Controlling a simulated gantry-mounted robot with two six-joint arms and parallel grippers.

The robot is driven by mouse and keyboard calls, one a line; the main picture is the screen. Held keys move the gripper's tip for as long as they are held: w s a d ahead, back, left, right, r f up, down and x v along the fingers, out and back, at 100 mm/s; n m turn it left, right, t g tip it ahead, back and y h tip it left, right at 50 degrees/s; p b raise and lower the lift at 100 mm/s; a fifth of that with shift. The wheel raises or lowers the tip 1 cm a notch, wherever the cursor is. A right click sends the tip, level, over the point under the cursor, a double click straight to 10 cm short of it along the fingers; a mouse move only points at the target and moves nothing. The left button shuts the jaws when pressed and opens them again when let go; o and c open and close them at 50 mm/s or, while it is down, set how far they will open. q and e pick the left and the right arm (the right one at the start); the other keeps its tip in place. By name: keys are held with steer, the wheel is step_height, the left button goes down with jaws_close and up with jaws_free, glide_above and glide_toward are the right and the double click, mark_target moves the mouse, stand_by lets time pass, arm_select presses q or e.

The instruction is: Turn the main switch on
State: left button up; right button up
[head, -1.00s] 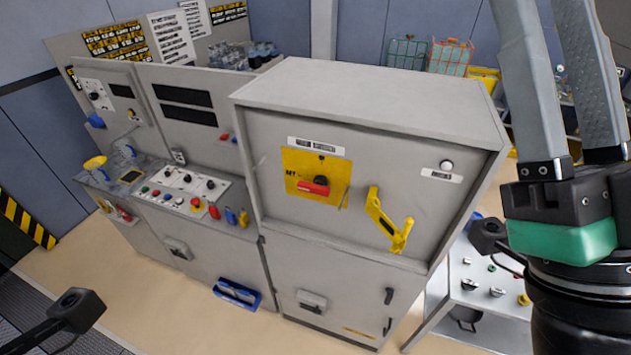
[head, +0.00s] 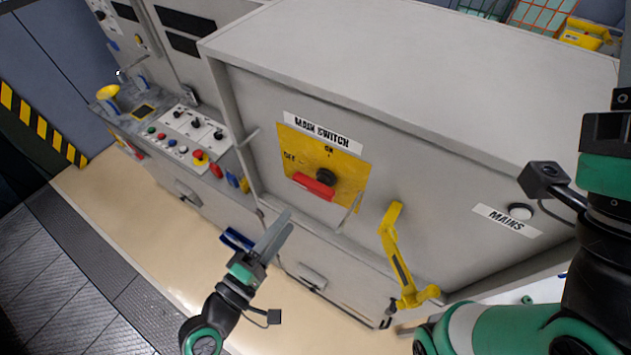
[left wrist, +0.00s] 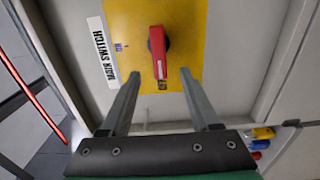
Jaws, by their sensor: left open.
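The main switch is a red handle (head: 314,187) on a black hub, on a yellow plate (head: 350,167) under a "MAIN SWITCH" label (head: 318,130). OFF is marked at the plate's left and ON at its top. In the left wrist view the red handle (left wrist: 157,52) lies with its marked end toward OFF. My left gripper (head: 288,222) is open and empty, in front of the cabinet, below and left of the switch. In the left wrist view its fingers (left wrist: 162,74) stand apart with the handle framed between their tips. My right gripper (head: 623,70) is mostly cut off at the right edge.
A yellow door handle (head: 400,260) juts out right of the switch. A white "MAINS" lamp (head: 520,211) sits farther right. A button panel (head: 185,137) is on the left. Open floor (head: 110,205) lies at front left.

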mark_target(311, 191)
arm_select(q)
steer(key=x, duration=1.1)
steer(key=shift+w+d+r, duration=0.1)
steer(key=shift+w+d, duration=0.1)
jaws_close()
